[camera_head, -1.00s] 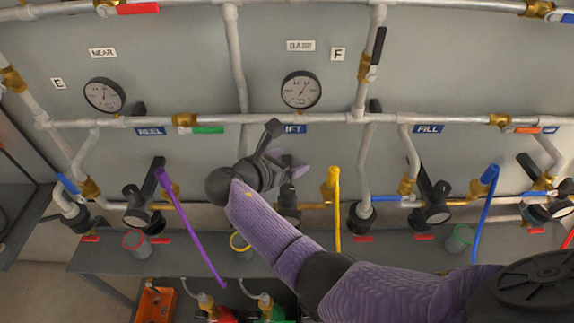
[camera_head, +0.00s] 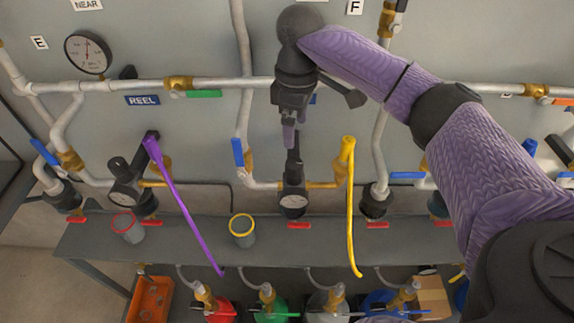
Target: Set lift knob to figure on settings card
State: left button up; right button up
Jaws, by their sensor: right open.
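The lift station's black regulator (camera_head: 293,172) stands at the middle of the pipe wall, with a small round dial (camera_head: 293,203) at its lower front. Its black knob part points up. My right gripper (camera_head: 289,143) hangs just above it, pointing down, with its purple fingers close to the knob's top. I cannot tell whether they touch it. The gripper is open. The LIFT label is almost wholly hidden behind my gripper; only a blue bit of it shows. I see no readable settings card. My left gripper is not in view.
A purple hose (camera_head: 183,205) hangs left and a yellow hose (camera_head: 351,210) hangs close to the right of the regulator. A yellow-rimmed cup (camera_head: 242,231) stands on the grey shelf (camera_head: 185,262). A blue-handled valve (camera_head: 238,153) is left of the regulator. A wall gauge (camera_head: 88,53) is upper left.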

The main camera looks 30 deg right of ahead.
aim_at(294, 162)
notch_tip(294, 162, down, 10)
jog(key=b, duration=0.3)
jog(key=shift+s+a+r, duration=0.15)
grip_shut()
jog(key=shift+r+p, duration=0.15)
jog(key=shift+p, duration=0.25)
jog(key=m+p, duration=0.6)
jog(key=p, duration=0.4)
jog(key=shift+r, duration=0.2)
jog(key=m+p, duration=0.2)
jog(key=m, duration=0.1)
jog(key=shift+f+p, duration=0.15)
jog(key=shift+p, duration=0.15)
jog(key=shift+f+m+p, duration=0.1)
jog(key=shift+m+p, duration=0.5)
jog(key=shift+m, duration=0.4)
